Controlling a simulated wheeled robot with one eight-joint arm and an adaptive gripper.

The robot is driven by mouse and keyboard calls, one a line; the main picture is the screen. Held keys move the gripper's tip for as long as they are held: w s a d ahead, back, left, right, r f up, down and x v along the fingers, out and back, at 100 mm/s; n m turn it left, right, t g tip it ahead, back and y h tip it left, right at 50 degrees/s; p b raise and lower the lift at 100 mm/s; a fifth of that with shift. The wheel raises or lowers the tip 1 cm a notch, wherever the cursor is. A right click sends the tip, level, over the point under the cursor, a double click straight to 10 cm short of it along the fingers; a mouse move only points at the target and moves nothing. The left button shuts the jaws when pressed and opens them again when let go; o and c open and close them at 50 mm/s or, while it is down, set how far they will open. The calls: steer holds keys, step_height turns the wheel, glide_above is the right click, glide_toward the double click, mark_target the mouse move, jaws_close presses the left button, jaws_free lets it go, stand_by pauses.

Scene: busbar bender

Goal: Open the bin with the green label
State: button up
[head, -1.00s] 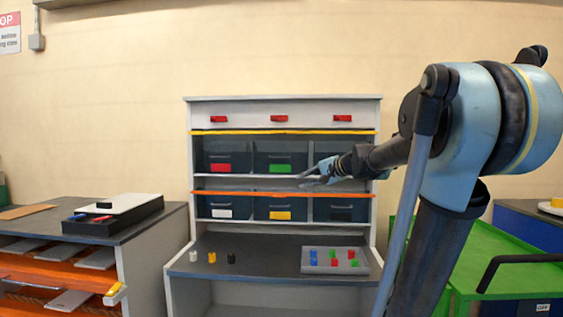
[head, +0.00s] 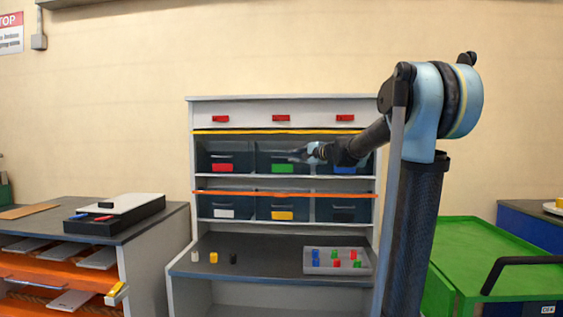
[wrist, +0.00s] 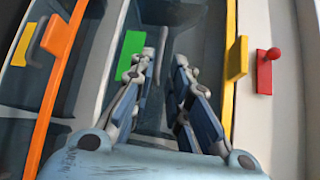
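The bin with the green label (head: 264,160) is the middle one in the upper row of the cabinet and looks closed. Its green label (wrist: 130,54) and grey bar handle (wrist: 161,46) show in the wrist view. My gripper (head: 296,156) is in front of this bin's right part in the head view. In the wrist view my gripper (wrist: 165,60) is open, its two fingers apart and pointing at the bin front. The handle lies in line with the gap, near the left fingertip. I cannot tell whether a finger touches it.
A red-label bin (head: 223,168) is to the left and a blue-label bin (head: 345,170) to the right. A yellow strip (head: 285,132) runs above the row and an orange strip (head: 285,193) below. A grey tray (head: 318,268) with coloured pieces stands on the worktop.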

steer(key=x, duration=0.9)
jaws_close()
steer(key=shift+a, duration=0.1)
